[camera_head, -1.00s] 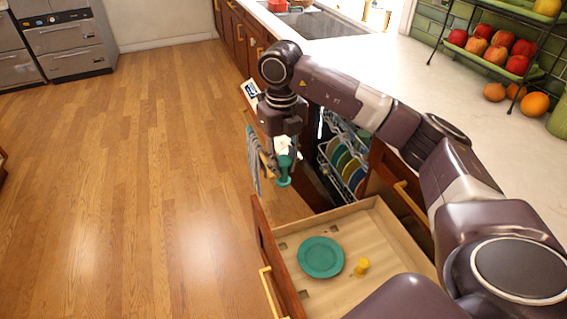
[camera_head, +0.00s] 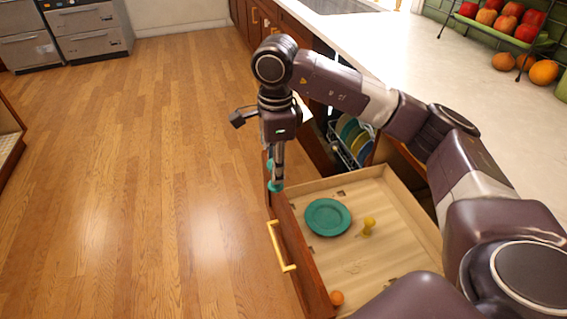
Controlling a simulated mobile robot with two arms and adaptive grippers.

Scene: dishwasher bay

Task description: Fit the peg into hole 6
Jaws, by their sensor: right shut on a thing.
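My right gripper (camera_head: 277,166) points down and is shut on a teal peg (camera_head: 275,186). The peg hangs near the far-left corner of the open drawer, around its front panel. I cannot tell its exact height over the drawer. Some small dark holes show in the pale drawer floor (camera_head: 365,260), one of them near the back (camera_head: 341,194). No hole numbers are readable, so I cannot tell which is hole 6. A yellow peg (camera_head: 368,226) stands upright in the drawer, and an orange peg (camera_head: 337,298) is near its front. My left gripper is not in view.
A teal plate (camera_head: 327,217) lies in the drawer left of the yellow peg. The drawer's wooden front has a yellow handle (camera_head: 281,247). An open dishwasher rack with plates (camera_head: 351,139) is behind. The wood floor to the left is clear.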

